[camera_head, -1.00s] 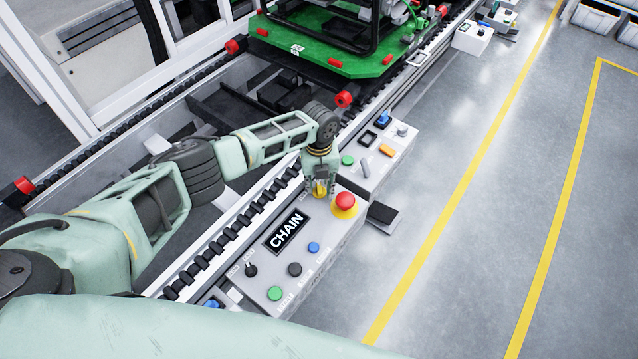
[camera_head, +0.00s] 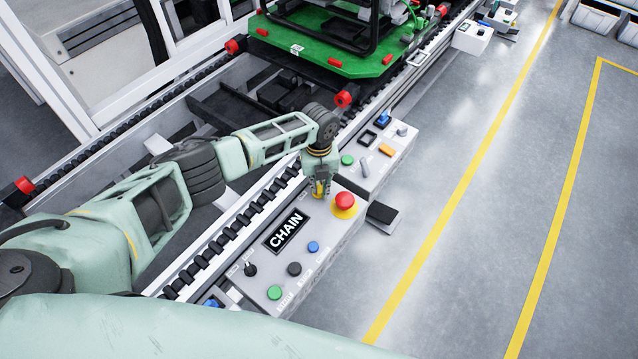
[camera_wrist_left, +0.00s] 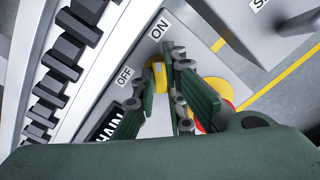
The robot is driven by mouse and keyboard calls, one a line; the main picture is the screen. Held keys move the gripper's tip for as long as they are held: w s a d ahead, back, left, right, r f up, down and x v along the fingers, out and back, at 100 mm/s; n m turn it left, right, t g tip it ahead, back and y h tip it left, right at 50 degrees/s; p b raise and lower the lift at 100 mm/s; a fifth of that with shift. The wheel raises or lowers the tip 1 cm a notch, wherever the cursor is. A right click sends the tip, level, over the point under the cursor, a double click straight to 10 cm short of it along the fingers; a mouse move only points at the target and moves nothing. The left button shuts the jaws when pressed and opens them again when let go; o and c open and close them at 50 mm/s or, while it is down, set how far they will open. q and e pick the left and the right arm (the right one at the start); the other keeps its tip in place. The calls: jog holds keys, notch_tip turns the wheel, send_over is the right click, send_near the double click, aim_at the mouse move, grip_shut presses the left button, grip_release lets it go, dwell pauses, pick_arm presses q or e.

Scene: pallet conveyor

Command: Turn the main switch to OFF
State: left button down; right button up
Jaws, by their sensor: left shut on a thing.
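The main switch is a yellow knob on the grey CHAIN control box (camera_head: 333,240). In the left wrist view the yellow main switch (camera_wrist_left: 159,75) stands below the ON label (camera_wrist_left: 160,28) and to the right of the OFF label (camera_wrist_left: 124,76). It looks roughly in line with ON. My left gripper (camera_head: 321,190) is over the switch at the box's far end and is shut on it; its fingers (camera_wrist_left: 160,95) lie either side of the knob and partly hide it. My right gripper is not in view.
A red emergency button (camera_head: 345,200) on a yellow base sits close right of my left gripper. Blue (camera_head: 313,247), black (camera_head: 294,269) and green (camera_head: 274,292) buttons lie nearer. A second control box (camera_head: 372,167) stands behind. The conveyor (camera_head: 215,250) runs along the left.

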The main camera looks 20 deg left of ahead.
pick_arm(q)
jog(key=shift+n, duration=0.6)
jog(key=n, duration=0.6)
jog(key=shift+n+p, duration=0.3)
jog(key=shift+p, duration=0.1)
jog(key=n+p, duration=0.1)
jog(key=n, duration=0.5)
jog(key=shift+r+p, duration=0.1)
jog(key=shift+p, duration=0.2)
jog(key=shift+n+p, duration=0.45)
jog(key=shift+n, duration=1.55)
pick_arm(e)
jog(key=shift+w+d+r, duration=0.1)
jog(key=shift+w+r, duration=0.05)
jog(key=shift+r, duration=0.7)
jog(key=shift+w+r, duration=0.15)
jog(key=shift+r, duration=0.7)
pick_arm(q)
jog(key=shift+w, duration=0.1)
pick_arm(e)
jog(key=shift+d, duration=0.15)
pick_arm(q)
jog(key=c, duration=1.8)
grip_release()
